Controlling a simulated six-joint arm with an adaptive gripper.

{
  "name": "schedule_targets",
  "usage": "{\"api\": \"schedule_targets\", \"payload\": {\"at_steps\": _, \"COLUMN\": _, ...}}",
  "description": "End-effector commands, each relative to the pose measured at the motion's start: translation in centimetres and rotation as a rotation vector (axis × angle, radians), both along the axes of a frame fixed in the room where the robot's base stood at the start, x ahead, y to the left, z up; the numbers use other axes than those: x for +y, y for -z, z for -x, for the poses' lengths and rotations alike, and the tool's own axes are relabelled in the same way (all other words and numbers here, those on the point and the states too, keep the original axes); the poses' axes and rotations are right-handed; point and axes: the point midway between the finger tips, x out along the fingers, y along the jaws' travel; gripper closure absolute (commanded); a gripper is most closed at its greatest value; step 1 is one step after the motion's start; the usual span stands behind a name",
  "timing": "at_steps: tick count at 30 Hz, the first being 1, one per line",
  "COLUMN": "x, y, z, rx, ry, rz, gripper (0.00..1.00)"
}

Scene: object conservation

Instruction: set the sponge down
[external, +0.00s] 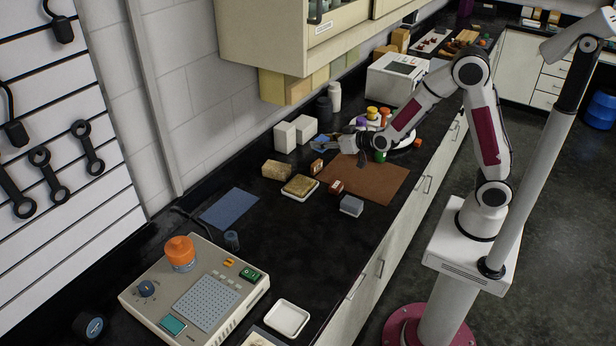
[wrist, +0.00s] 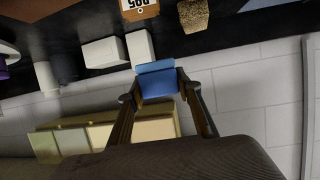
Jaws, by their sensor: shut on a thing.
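The sponge, a blue block (wrist: 157,84), is between the two fingers of my gripper (wrist: 160,94) in the wrist view. The fingers are shut on its sides. In the external view my gripper (external: 330,147) is over the back part of the black counter, close to the white boxes, and the blue sponge (external: 320,143) shows small at its tip. The sponge appears held above the counter; the exact gap beneath it cannot be told.
White boxes (external: 285,137) stand by the wall. A tan block (external: 277,170), a white dish with a brownish pad (external: 300,187), a brown mat (external: 375,180) and a grey-blue block (external: 351,206) lie nearby. A blue mat (external: 230,208) lies flat and bare.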

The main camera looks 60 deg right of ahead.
Motion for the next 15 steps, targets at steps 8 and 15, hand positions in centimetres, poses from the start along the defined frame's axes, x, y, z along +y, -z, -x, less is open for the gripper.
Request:
{"api": "schedule_targets", "payload": {"at_steps": 8, "x": -0.6, "y": -0.4, "z": 0.0, "rx": 0.0, "ry": 0.097, "rz": -0.002, "gripper": 0.81}}
{"api": "schedule_targets", "payload": {"at_steps": 15, "x": -1.7, "y": -0.5, "z": 0.4, "rx": 0.0, "ry": 0.197, "rz": -0.002, "gripper": 0.81}}
